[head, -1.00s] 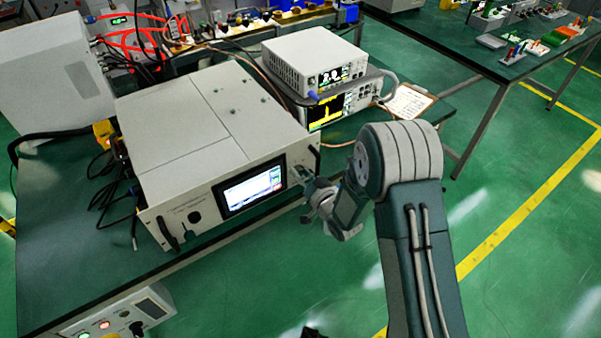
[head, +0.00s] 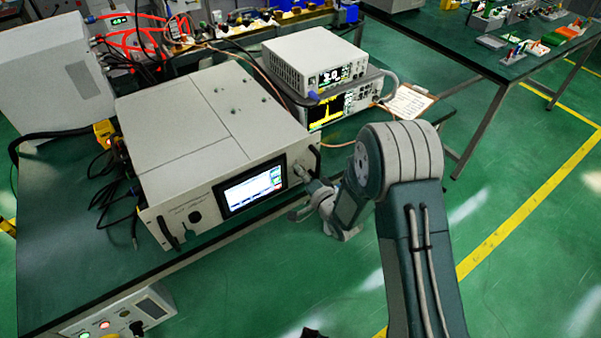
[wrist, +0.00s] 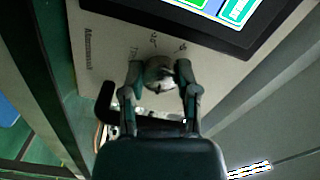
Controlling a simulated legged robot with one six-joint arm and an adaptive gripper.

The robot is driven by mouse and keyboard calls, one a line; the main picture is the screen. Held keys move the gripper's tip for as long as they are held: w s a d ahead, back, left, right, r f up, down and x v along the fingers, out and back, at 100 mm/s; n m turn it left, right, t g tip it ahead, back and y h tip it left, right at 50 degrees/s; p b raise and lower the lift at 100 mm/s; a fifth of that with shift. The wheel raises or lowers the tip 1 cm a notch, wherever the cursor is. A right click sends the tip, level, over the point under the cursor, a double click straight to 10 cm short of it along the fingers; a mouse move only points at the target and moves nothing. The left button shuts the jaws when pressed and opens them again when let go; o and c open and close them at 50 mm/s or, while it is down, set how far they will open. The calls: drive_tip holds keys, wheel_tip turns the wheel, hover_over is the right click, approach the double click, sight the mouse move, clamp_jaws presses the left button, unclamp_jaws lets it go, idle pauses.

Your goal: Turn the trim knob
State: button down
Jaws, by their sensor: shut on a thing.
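The trim knob (wrist: 158,75) is a round metallic knob on the pale front panel, below the screen's corner in the wrist view. My gripper (wrist: 161,80) has one finger on each side of it and is shut on it. In the head view my gripper (head: 302,173) is against the right end of the generator's (head: 170,195) front panel, right of its lit screen (head: 252,190). The knob cannot be made out there behind the fingers.
A black handle (head: 315,158) stands at the panel's right edge, close to my gripper. Another handle (head: 167,233) and a dark knob (head: 195,216) are at its left. Stacked instruments (head: 312,60) stand behind. Open green floor lies to the right.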

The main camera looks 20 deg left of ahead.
drive_tip(key=shift+w+d+f+m, duration=0.1)
drive_tip(key=shift+d+m, duration=0.05)
drive_tip(key=shift+m, duration=0.15)
drive_tip(key=c, duration=0.6)
unclamp_jaws()
drive_tip(key=v, duration=1.1)
drive_tip(key=shift+s+d+f, duration=0.1)
drive_tip(key=shift+s+d, duration=0.15)
drive_tip(key=shift+d, duration=0.05)
